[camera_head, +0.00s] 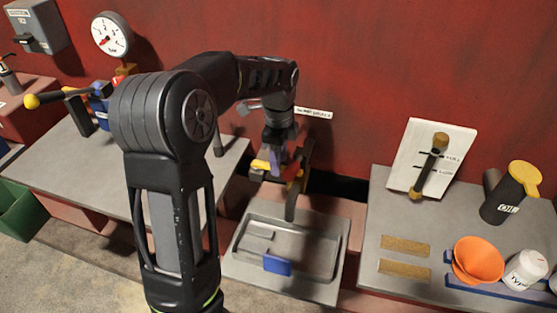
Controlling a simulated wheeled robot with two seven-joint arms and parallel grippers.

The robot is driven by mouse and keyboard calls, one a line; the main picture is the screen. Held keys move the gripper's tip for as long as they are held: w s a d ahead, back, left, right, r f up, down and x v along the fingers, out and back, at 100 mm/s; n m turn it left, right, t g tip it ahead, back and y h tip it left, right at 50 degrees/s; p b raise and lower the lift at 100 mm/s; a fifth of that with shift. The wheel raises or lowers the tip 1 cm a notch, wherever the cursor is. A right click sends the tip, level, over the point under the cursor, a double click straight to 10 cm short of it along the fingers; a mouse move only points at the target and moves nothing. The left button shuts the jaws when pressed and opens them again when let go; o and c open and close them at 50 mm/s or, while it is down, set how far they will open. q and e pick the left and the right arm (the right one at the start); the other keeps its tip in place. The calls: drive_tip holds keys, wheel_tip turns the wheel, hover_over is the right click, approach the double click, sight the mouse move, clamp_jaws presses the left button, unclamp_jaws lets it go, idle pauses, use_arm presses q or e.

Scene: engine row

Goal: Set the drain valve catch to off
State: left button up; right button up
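The drain valve (292,170) is on the red wall above a grey drip tray, with a red part, a yellow part (261,165) and a dark spout pointing down into the tray. The catch cannot be picked out clearly, so its setting cannot be read. My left gripper (277,158) points down at the valve, and its fingers overlap the valve in this view. Whether they touch it, or are open or shut, cannot be told. My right gripper is not in view.
The drip tray (318,285) stands below the valve with a blue block (277,265) at its front. Left, a grey bench (52,160) bears a blue valve with a yellow-knobbed lever (32,101). Right, another bench holds an oil can (508,195), orange funnel (478,260) and level gauge (432,160).

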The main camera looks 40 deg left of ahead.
use_arm(q)
drive_tip(key=shift+f, duration=0.4)
drive_tip(key=shift+c, duration=0.6)
clamp_jaws()
idle(0.6)
